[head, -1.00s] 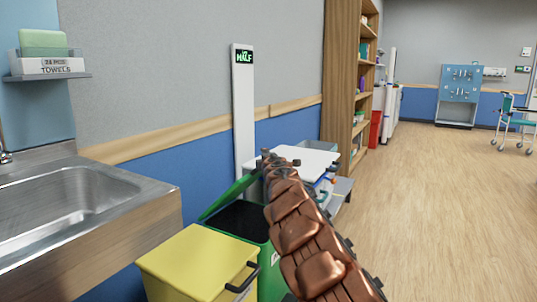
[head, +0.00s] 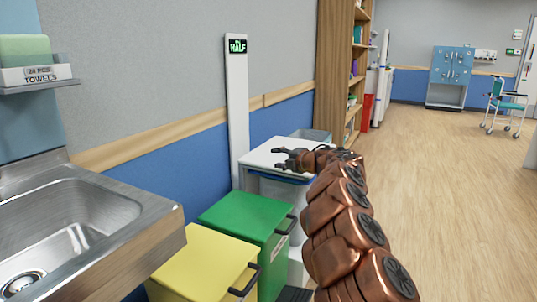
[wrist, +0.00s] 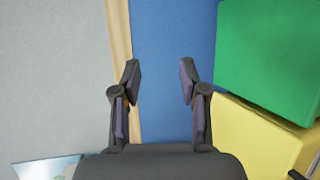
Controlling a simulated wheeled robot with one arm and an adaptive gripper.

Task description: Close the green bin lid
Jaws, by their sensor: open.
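The green bin (head: 277,255) stands between the yellow bin and the white-topped cart. Its green lid (head: 243,219) lies flat across the top in the head view, and no dark opening shows. In the wrist view the green lid (wrist: 268,45) is at the upper right. My gripper (head: 278,158) is above and behind the green bin, over the cart top's left part in the picture, apart from the lid. In the wrist view my gripper (wrist: 158,82) is open, with nothing between its fingers.
The yellow bin (head: 205,262) stands in front of the green one, also in the wrist view (wrist: 260,135). A steel sink (head: 70,235) is at the left. The white-topped cart (head: 262,155) stands behind the bins. Open wooden floor (head: 430,170) lies to the right.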

